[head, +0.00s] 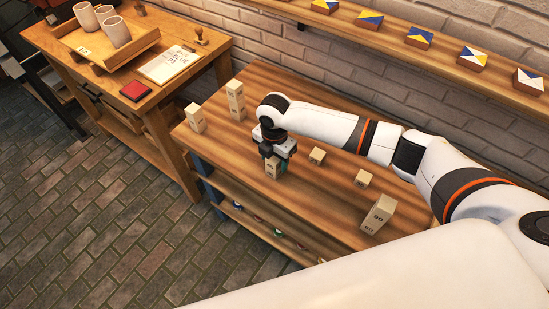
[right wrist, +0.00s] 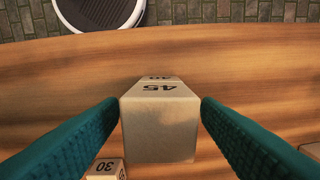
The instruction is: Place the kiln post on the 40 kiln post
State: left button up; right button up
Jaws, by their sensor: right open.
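In the right wrist view, a pale kiln post marked 45 (right wrist: 160,130) stands between my right gripper's teal fingers (right wrist: 160,110). The 40 kiln post (right wrist: 158,77) shows as a thin strip just beyond and beneath it, so the 45 post appears stacked on it. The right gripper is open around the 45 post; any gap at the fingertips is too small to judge. In the head view, the right gripper (head: 277,150) points down over this stack (head: 272,169) near the table's front edge and partly hides it. My left gripper is out of view.
On the wooden table, a tall stack (head: 236,100) and a shorter post (head: 195,118) stand at left. Two low posts (head: 317,156) (head: 361,178) and a stack marked 90 and 60 (head: 377,214) stand right. A post marked 30 (right wrist: 104,169) is near the left finger.

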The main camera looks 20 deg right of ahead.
aim_at(274, 157)
notch_tip(274, 157, up, 12)
jog(key=b, duration=0.2)
jog(key=shift+f, duration=0.2)
jog(key=shift+f, duration=0.1)
dwell(0.3)
